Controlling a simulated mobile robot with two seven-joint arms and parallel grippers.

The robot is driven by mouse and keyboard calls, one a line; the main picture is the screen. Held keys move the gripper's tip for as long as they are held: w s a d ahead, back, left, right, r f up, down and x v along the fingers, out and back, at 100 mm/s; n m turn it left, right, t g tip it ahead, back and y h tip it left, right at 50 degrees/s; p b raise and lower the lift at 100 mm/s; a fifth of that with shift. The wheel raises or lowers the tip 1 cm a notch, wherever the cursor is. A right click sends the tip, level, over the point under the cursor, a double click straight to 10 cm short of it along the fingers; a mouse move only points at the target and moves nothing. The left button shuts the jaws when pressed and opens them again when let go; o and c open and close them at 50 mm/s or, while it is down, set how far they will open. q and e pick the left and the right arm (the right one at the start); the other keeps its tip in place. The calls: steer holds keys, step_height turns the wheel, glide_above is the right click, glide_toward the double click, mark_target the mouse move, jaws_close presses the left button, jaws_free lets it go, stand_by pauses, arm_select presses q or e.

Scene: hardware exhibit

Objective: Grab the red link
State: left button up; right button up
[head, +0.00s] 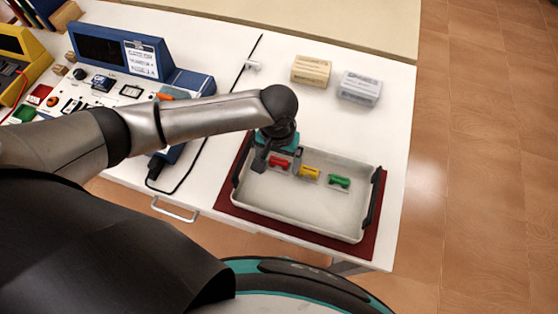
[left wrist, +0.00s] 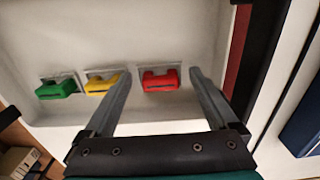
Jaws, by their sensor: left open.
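The red link (head: 279,163) sits in a white tray (head: 290,208), leftmost of a row of three coloured links in the head view. In the left wrist view the red link (left wrist: 161,79) shows between the tips of my left gripper's fingers, with free room on both sides. My left gripper (head: 278,165) is open and empty, pointing down over the tray's left part; it also shows in the left wrist view (left wrist: 157,84). Whether the fingers reach down around the link I cannot tell. My right gripper is not seen.
A yellow link (head: 310,173) and a green link (head: 339,182) sit to the right of the red one. The tray has black handles and lies on a dark red mat (head: 377,215). Two small boxes (head: 311,71) (head: 360,88) stand behind. A blue console (head: 120,52) is at left.

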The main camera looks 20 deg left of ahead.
arm_select(q)
steer(key=shift+c, duration=0.4)
steer(key=c, duration=1.3)
steer(key=shift+c, duration=0.2)
